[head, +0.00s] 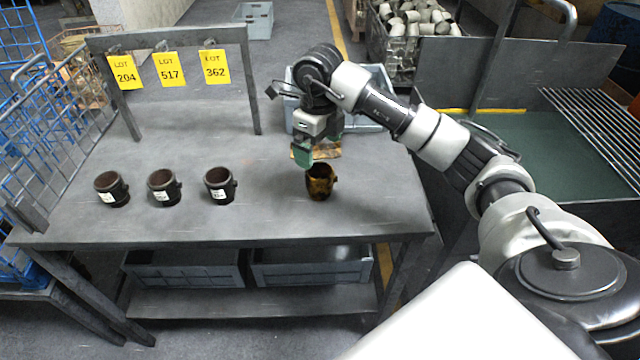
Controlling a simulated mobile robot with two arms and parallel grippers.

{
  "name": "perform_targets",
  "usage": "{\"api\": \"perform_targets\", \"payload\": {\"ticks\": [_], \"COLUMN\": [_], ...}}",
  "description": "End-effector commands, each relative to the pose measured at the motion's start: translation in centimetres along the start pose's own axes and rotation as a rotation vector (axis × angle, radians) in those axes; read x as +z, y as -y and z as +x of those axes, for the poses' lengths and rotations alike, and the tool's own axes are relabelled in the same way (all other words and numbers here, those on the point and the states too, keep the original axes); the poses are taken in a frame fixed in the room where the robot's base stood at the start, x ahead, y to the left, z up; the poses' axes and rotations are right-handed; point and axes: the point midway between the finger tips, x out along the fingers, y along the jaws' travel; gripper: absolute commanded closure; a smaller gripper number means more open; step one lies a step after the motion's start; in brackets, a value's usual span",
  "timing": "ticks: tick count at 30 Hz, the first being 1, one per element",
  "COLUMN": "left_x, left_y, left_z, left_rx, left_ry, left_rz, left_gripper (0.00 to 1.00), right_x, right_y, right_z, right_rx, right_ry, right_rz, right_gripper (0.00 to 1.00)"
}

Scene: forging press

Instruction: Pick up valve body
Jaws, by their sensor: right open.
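Three dark valve bodies with white labels stand in a row on the grey table: the left one (111,188), the middle one (163,187) and the right one (219,185). A brownish, mottled valve body (321,182) stands apart, further right on the table. My right gripper (308,163) points down just above and behind the mottled body, its green fingers near that body's rim. It is open; I cannot tell whether it touches the rim. My left gripper is out of view.
The table (260,222) has a rack with yellow tags LOT 204 (125,72), LOT 517 (170,68) and LOT 362 (214,66). A grey-blue crate (375,88) stands behind my right gripper. Wire mesh (75,130) edges the left side. The table's front is clear.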

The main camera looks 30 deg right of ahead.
Motion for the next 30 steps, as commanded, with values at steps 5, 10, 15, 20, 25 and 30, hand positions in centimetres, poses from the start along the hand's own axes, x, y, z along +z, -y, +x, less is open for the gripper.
{"api": "perform_targets", "payload": {"ticks": [5, 10, 15, 20, 25, 30], "left_x": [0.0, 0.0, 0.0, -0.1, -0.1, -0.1], "left_y": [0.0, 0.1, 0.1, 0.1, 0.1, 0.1], "left_z": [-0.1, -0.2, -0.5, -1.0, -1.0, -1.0], "left_rx": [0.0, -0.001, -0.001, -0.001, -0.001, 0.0], "left_ry": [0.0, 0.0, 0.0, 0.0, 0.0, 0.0], "left_rz": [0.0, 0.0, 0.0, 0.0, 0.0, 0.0], "left_gripper": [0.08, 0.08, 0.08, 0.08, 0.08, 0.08], "right_x": [-0.2, -0.1, -0.1, -0.1, 0.0, 0.0], "right_y": [0.0, 0.0, 0.2, 0.5, 0.5, 0.5], "right_z": [3.0, 4.9, 6.2, 8.7, 10.3, 10.4], "right_rx": [0.001, 0.001, 0.003, 0.003, 0.002, 0.001], "right_ry": [-0.008, -0.005, -0.006, -0.005, -0.002, -0.002], "right_rz": [0.001, -0.001, 0.0, 0.001, -0.002, -0.002], "right_gripper": [0.04, 0.04, 0.04, 0.04, 0.04, 0.04]}}
